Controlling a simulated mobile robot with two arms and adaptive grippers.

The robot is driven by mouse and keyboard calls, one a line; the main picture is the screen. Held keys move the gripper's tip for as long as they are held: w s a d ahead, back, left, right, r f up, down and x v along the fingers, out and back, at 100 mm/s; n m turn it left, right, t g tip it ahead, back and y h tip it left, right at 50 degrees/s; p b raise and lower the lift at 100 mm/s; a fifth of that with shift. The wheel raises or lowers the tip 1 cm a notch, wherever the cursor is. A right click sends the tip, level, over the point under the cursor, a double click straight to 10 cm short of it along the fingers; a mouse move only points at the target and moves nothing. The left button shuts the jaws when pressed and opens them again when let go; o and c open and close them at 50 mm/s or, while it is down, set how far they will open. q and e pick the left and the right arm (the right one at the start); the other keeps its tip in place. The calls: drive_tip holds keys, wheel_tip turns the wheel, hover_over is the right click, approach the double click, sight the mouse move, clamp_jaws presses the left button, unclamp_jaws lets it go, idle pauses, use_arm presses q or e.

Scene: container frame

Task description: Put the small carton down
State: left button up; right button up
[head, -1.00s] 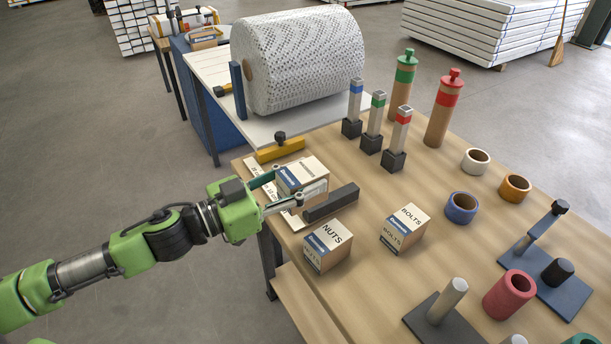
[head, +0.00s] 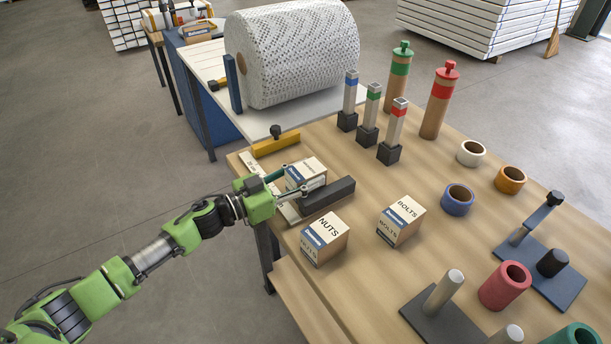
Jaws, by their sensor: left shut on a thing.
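The small carton (head: 307,170), white-topped with a blue label, is in the head view near the table's left edge. My left gripper (head: 297,179) is shut on it, one finger along each side. The carton is just behind a dark grey bar (head: 328,196) and close above or on the table; I cannot tell if its underside touches. The lower finger and the bar hide part of its front. My right gripper is not in view.
The NUTS carton (head: 326,239) and BOLTS carton (head: 402,222) stand nearer and to the right on the wooden table (head: 360,290). A yellow stop (head: 276,145) and a white ruler strip (head: 252,165) are beside the held carton. Posts and tape rolls occupy the right.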

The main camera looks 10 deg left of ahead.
use_arm(q)
drive_tip(key=shift+f, duration=0.15)
drive_tip(key=shift+f, duration=0.15)
drive_tip(key=o, duration=1.4)
drive_tip(key=shift+r, duration=0.25)
drive_tip(key=b+v, duration=0.1)
drive_tip(key=v, duration=0.9)
drive_tip(key=shift+s+a+f, duration=0.15)
drive_tip(key=shift+s+a, duration=0.05)
drive_tip(key=shift+s+a+b, duration=0.35)
drive_tip(key=shift+s+a, duration=0.15)
